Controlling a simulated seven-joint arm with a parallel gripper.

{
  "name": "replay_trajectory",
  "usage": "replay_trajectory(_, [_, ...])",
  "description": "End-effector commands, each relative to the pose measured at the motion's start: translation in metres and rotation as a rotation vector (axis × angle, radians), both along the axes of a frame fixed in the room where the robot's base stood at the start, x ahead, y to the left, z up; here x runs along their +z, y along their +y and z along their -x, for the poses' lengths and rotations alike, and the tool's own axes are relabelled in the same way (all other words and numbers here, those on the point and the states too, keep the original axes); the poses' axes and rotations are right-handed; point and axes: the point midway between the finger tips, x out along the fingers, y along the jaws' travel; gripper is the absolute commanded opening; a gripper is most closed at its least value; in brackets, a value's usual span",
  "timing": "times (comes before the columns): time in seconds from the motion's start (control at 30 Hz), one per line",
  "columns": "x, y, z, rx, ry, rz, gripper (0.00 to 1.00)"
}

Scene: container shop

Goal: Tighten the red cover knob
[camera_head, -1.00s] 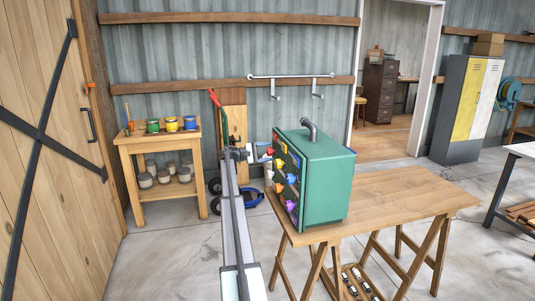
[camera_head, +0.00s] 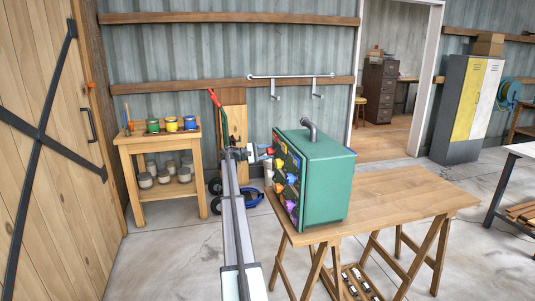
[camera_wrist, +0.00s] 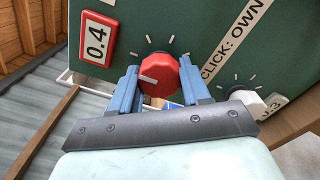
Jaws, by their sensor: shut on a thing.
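The red knob is hard to make out there.
A red-framed "0.4" label (camera_wrist: 96,37) sits beside the knob. A white knob (camera_wrist: 251,104) is to the right. Other coloured knobs (camera_head: 291,179) stick out of the box's face. The box stands on a wooden table (camera_head: 410,195), whose right part is clear.

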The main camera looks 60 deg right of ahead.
Motion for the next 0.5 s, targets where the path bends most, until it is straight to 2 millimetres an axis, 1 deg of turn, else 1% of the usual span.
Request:
replay_trajectory(0.27, [0.0001,0.0000,-0.0001,0.000,-0.034,0.034,0.16])
replay_trajectory(0.5, [0.0002,0.0000,-0.0003,0.000,-0.141,0.141,0.16])
